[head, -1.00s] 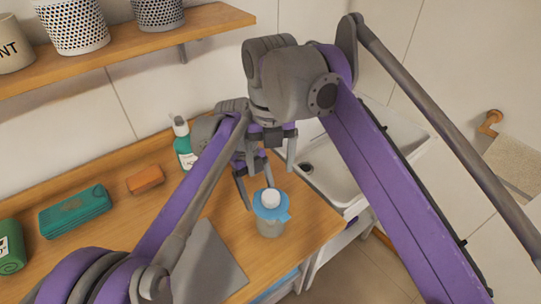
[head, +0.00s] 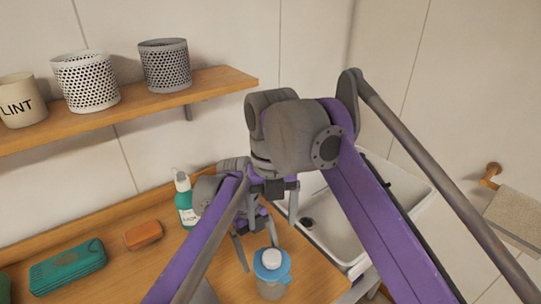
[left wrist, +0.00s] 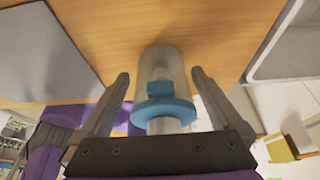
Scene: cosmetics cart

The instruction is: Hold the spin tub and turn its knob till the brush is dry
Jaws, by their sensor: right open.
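The spin tub (head: 270,289) stands upright on the wooden top, clear-walled with a blue lid (head: 271,268) and a white knob (head: 271,257). In the left wrist view the tub (left wrist: 163,66) appears between my left gripper's fingers (left wrist: 160,76), which are apart with a gap on each side. In the head view my left gripper (head: 257,254) is open just behind the tub. My right gripper (head: 275,207) is open and empty, above and behind the left one, partly hidden by the arms. Something blue and pale shows inside the tub; I cannot make out a brush.
A sink (head: 345,235) is at the right. A shelf (head: 215,88) with containers is above. A grey mat (left wrist: 45,45) lies near the tub.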

